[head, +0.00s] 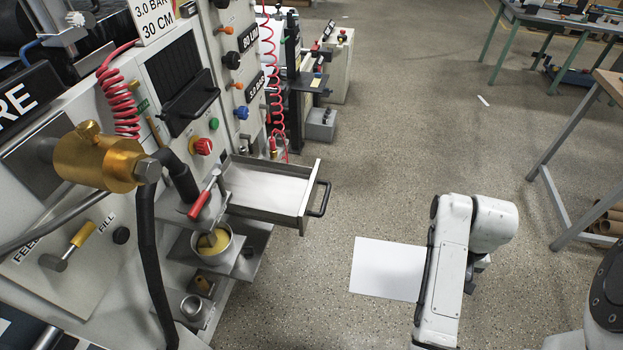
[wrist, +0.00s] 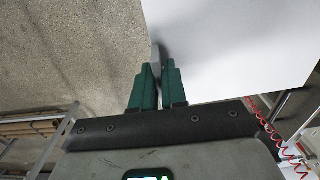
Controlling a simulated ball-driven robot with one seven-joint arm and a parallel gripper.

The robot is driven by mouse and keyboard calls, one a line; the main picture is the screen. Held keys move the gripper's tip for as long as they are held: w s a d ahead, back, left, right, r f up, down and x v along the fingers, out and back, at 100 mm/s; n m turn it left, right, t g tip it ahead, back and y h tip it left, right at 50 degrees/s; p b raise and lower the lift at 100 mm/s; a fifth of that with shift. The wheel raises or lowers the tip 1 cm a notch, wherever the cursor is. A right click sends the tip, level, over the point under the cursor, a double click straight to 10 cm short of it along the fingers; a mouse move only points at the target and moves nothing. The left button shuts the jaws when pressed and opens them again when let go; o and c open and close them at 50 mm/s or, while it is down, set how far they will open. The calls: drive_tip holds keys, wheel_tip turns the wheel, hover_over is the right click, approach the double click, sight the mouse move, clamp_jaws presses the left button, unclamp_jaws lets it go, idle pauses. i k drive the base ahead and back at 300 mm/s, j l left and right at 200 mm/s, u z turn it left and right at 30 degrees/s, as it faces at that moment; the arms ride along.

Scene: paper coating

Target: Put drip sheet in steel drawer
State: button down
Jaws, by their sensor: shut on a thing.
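The drip sheet (head: 385,268) is a flat white sheet beside my arm in the head view, over the floor and right of the drawer. It also fills the upper right of the wrist view (wrist: 235,45). My gripper (wrist: 158,72) has green fingers shut on the sheet's edge; in the head view my arm hides the gripper. The steel drawer (head: 268,188) is pulled out from the machine, and its visible inside looks empty. It has a black handle (head: 319,198) on its front. The sheet is apart from the drawer.
A red-handled lever (head: 204,195) stands left of the drawer. A pot of yellow liquid (head: 212,244) sits on a shelf below. A brass fitting (head: 100,163) and black hose are nearer. Workbenches (head: 570,20) stand at the right and back; the floor between is mostly clear.

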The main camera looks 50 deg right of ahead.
sight(270, 191)
drive_tip(key=i, duration=1.25)
